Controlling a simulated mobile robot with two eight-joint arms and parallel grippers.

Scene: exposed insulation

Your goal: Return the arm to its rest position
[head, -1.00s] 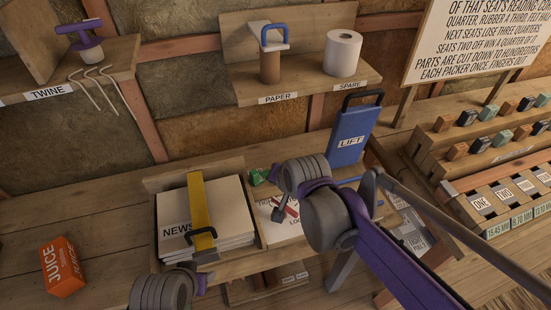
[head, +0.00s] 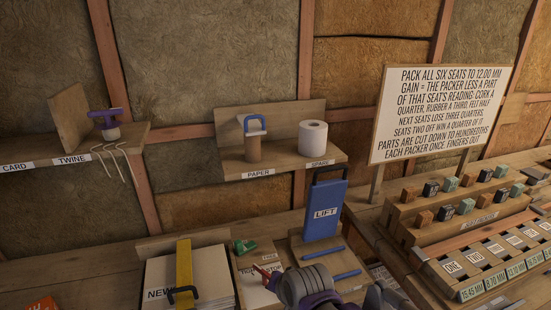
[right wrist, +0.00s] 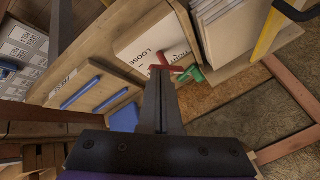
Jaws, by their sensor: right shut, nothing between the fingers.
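My right arm (head: 310,287) shows at the bottom of the head view as grey and purple links, low in front of the bench. In the right wrist view my right gripper (right wrist: 162,82) is shut and empty. Its fingers point toward a red item (right wrist: 160,69) and a green item (right wrist: 191,73) beside the LOOSE sheet (right wrist: 150,43). I cannot tell the gap between the fingertips and the red item. My left gripper is not in the head view.
A blue LIFT board (head: 325,208) stands behind a wooden tray with blue rods (head: 345,275). A NEWS stack (head: 210,277) with a yellow strap (head: 184,268) lies left. A shelf (head: 285,165) holds a paper roll (head: 313,137). Blocks and a seat rack (head: 490,258) stand right.

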